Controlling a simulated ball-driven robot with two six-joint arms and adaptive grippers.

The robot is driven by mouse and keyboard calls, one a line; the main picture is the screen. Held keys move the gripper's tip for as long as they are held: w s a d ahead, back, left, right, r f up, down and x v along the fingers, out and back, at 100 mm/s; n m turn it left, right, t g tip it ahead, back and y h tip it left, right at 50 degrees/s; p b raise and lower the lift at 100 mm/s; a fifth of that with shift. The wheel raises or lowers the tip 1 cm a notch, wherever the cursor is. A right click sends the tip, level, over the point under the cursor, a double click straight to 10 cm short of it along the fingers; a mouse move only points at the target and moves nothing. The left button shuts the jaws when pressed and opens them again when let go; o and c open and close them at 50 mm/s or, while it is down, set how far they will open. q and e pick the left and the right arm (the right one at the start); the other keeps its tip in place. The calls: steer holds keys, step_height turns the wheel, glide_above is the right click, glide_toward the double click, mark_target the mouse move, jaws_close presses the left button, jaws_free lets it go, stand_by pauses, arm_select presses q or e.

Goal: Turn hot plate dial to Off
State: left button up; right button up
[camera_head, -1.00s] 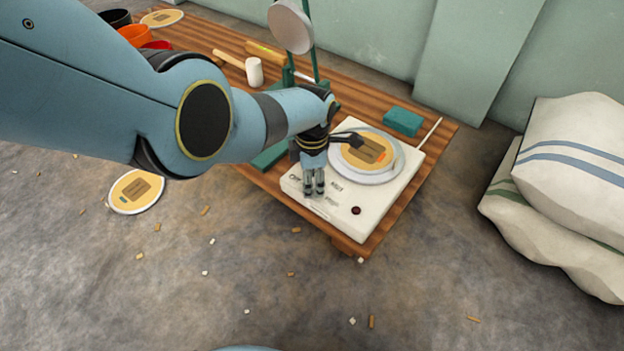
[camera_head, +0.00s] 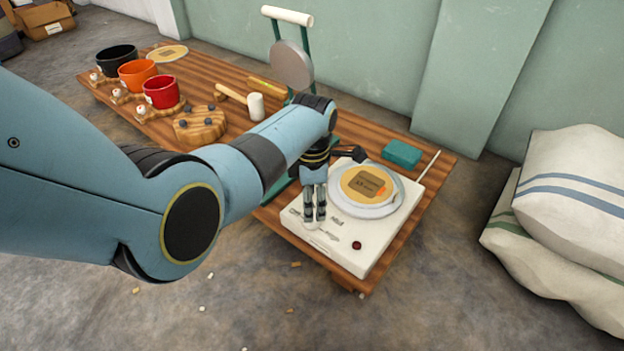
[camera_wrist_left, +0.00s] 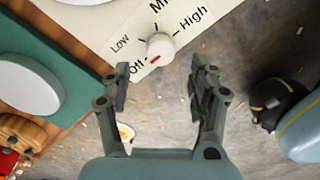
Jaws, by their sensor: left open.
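The white hot plate (camera_head: 365,247) sits on the slatted wooden table's near right corner. My left gripper (camera_head: 315,217) points down over its front left corner. In the left wrist view, the white dial (camera_wrist_left: 160,46) lies beyond and between the open, empty fingers of the left gripper (camera_wrist_left: 159,72). Low, High and a partly cut-off Mid label surround it, with Off (camera_wrist_left: 138,67) at lower left. The dial's red mark (camera_wrist_left: 155,59) faces down and slightly left, close to Off but not clearly in line with it. My right gripper is in neither current view.
A green stand (camera_head: 292,62) rises behind my left arm. Colored pots (camera_head: 161,92) stand at far left. Sacks (camera_head: 570,190) lie right.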

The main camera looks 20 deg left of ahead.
arm_select(q)
step_height(320, 180, up, 6)
steer(key=shift+r, duration=0.15)
stand_by(0.5)
